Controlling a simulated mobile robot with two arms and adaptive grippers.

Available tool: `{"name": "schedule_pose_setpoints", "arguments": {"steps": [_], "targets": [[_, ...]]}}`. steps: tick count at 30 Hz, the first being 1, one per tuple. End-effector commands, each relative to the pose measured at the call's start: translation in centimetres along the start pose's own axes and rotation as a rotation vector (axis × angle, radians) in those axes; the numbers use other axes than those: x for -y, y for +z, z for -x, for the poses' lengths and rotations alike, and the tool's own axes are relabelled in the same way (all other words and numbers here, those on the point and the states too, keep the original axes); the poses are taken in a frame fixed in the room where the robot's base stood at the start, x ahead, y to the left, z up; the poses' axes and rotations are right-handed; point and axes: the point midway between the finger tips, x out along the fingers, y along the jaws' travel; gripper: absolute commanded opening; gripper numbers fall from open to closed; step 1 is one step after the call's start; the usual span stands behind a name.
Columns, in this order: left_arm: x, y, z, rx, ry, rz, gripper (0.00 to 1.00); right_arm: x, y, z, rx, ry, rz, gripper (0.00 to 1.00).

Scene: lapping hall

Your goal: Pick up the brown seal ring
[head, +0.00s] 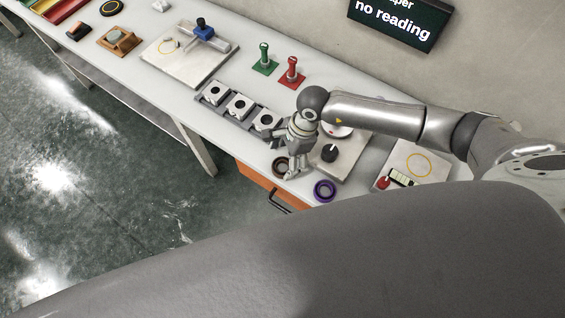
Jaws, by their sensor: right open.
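The brown seal ring (279,168) lies flat near the front edge of the white bench, partly hidden by my right gripper. My right gripper (288,171) points down at the ring with its jaws open. Its fingers overlap the ring's right side in the head view; I cannot tell if they touch it. My left gripper is not in view.
A purple ring (324,191) lies to the right near the front edge. A rack with white square blocks (239,106) stands to the left. A plate with a black knob (329,153) sits close behind. Green (264,66) and red (291,76) stands are further back.

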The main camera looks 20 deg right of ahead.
Motion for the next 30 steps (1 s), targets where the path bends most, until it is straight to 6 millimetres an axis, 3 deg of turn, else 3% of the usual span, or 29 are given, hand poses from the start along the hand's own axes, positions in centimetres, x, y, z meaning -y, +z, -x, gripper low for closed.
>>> {"name": "schedule_pose_setpoints", "arguments": {"steps": [1,3,6,16,27,30], "targets": [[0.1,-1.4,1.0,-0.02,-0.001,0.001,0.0,-0.3,0.1,-0.3,0.001,0.004,-0.003,0.8],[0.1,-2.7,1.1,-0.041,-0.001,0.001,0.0,-0.2,0.1,-1.4,0.002,0.001,-0.002,0.8],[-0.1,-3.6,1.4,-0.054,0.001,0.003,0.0,-0.2,0.1,-2.4,0.002,0.001,-0.001,0.8],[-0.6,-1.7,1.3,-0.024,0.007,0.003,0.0,-0.1,0.0,-3.0,0.001,-0.002,0.0,0.8],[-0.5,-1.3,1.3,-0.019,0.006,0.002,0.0,-0.1,0.0,-3.0,0.001,-0.001,-0.001,0.32],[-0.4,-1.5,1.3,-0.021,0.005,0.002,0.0,-0.1,0.0,-3.0,0.001,-0.002,-0.001,0.29]]}}
